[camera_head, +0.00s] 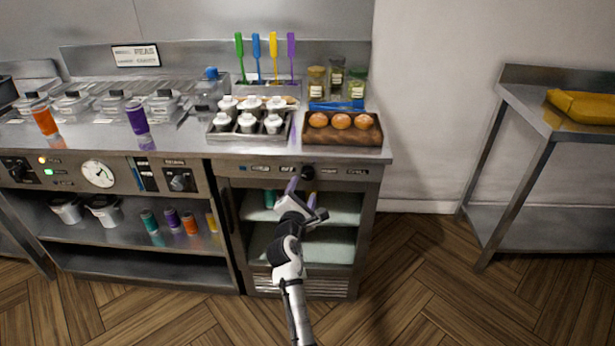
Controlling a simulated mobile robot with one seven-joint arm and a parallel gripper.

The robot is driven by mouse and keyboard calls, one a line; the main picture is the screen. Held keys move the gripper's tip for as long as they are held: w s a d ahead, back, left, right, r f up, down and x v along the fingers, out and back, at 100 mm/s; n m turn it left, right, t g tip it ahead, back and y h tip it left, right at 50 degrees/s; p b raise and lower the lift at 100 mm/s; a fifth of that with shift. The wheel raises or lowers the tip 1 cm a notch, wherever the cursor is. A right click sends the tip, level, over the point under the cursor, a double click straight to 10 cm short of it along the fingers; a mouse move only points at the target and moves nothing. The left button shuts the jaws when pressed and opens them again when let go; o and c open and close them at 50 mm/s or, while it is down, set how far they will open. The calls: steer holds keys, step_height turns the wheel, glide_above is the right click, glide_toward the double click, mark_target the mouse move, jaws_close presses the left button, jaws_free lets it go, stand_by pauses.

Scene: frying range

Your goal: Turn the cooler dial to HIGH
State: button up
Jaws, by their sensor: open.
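The cooler (367,215) is the steel cabinet with an open-looking front and pale shelves, under the right end of the counter. Its dial, a dark round knob (308,172), sits on the control strip (345,170) along the cooler's top edge. The strip's labels are too small to read, and so is the dial's setting. My gripper (302,189) is open, with purple-tinted fingers pointing up at the strip. The fingertips are just below the dial, one on its left side. I cannot tell whether they touch it.
Above the cooler, a wooden tray (342,138) of brown buns and a metal tray (285,133) of white-topped bottles stand on the counter. Another dial (180,180) and a round gauge (98,174) are on the left panel. Open floor lies to the right, before a steel table (520,108).

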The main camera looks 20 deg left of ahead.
mark_target(308, 176)
steer(key=w, duration=0.4)
steer(key=w+a, duration=0.1)
steer(key=w, duration=0.1)
steer(key=shift+w, duration=0.35)
steer(key=c, duration=1)
